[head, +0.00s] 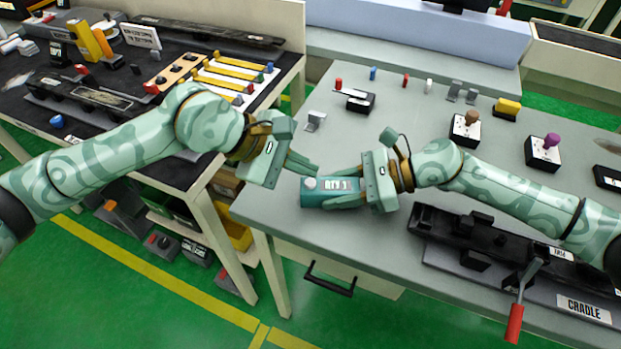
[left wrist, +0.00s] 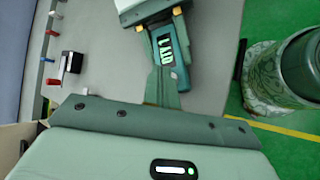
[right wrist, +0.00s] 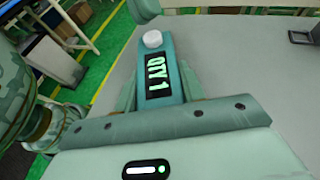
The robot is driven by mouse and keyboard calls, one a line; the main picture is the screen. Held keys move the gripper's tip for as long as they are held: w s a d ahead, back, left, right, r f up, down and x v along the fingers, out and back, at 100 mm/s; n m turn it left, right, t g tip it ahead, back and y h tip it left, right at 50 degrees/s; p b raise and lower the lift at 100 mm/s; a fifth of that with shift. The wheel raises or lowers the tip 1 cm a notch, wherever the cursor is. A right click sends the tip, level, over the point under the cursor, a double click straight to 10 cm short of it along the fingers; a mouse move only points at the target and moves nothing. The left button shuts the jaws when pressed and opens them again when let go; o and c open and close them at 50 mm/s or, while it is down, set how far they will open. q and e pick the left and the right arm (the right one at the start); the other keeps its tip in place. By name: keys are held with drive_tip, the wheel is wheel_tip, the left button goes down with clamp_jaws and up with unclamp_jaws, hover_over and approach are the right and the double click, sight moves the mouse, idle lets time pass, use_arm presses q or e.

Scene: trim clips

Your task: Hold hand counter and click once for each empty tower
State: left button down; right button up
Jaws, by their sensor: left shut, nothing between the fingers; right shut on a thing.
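The teal hand counter (head: 330,196) is in my right gripper (head: 345,188), which is shut around its body just above the grey table. In the left wrist view the counter (left wrist: 170,45) lies just past the left fingers. I cannot tell which items are the towers.
The grey table (head: 300,222) holds small coloured posts, metal clips (head: 455,91) and black-and-white boxes with brown and purple knobs. A black cradle fixture (head: 480,235) with a red-handled lever (head: 515,322) lies front right. A dark bench (head: 120,130) with yellow bars stands left.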

use_arm(q)
drive_tip(key=shift+f, duration=0.15)
drive_tip(key=shift+f, duration=0.25)
drive_tip(key=shift+f, duration=0.45)
idle(0.8)
idle(0.3)
drive_tip(key=shift+r, duration=0.85)
wheel_tip(320, 180, up, 5)
drive_tip(key=shift+r, duration=0.1)
idle(0.8)
